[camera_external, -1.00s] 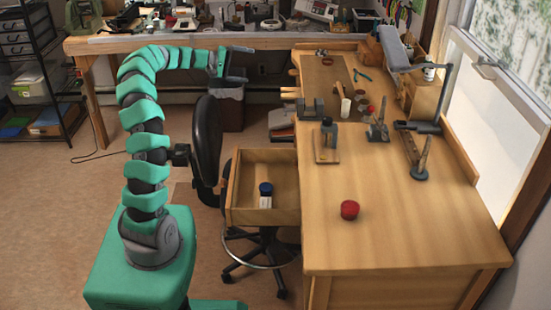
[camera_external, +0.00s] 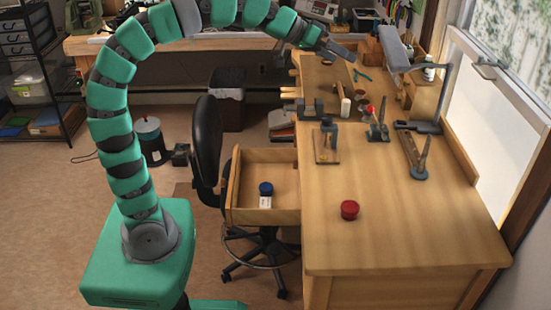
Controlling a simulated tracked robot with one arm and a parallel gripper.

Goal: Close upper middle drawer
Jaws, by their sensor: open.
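The upper middle drawer (camera_external: 262,156) is pulled out to the left from the wooden workbench (camera_external: 415,225). A small dark-blue-capped jar (camera_external: 265,191) is in it. My gripper (camera_external: 345,50) is at the end of my green arm, which arches high over the scene. It is open, above the far part of the bench, well away from the drawer. No object shows between its fingers.
A red jar (camera_external: 349,210) and several tools, such as a small stand (camera_external: 327,140) and a clamp (camera_external: 377,124), are on the bench. A black chair (camera_external: 207,140) stands left of the drawer. The bench's near top is mostly clear.

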